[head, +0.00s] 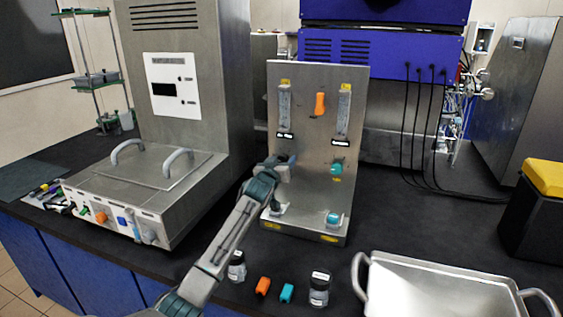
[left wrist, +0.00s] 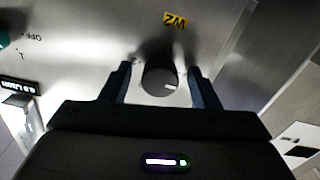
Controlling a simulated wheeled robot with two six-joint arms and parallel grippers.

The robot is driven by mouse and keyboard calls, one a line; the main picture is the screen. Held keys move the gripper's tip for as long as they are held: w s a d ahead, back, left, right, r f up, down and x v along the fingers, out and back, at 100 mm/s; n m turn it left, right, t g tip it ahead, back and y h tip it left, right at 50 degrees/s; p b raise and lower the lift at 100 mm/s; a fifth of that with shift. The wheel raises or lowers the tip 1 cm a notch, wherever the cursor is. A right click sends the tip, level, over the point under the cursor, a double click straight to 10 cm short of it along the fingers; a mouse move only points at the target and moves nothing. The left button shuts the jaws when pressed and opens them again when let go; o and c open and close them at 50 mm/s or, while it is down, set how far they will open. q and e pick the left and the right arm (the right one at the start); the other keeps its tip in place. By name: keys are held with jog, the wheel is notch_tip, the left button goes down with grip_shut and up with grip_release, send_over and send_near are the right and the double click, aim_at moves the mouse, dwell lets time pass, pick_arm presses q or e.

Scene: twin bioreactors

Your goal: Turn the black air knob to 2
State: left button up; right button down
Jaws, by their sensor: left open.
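The black air knob (left wrist: 158,80) shows in the left wrist view on the steel panel, with a short white mark on its face. My left gripper (left wrist: 161,70) is open, with one finger on each side of the knob. I cannot tell whether the fingers touch it. In the head view my left gripper (head: 284,162) is at the left side of the upright panel (head: 308,125), below the left flow tube, and hides the knob. The number the mark points to is not readable. My right gripper is not in view.
The panel also carries an orange knob (head: 320,103), a teal knob (head: 336,169) and a second flow tube (head: 343,110). A yellow label (left wrist: 175,20) is near the black knob. Small jars, orange and teal pieces and a metal tray (head: 440,264) are on the bench in front.

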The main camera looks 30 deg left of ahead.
pick_arm(q)
jog(key=shift+c, duration=0.3)
jog(key=shift+s, duration=0.1)
jog(key=c, duration=0.9)
jog(key=shift+c, duration=0.2)
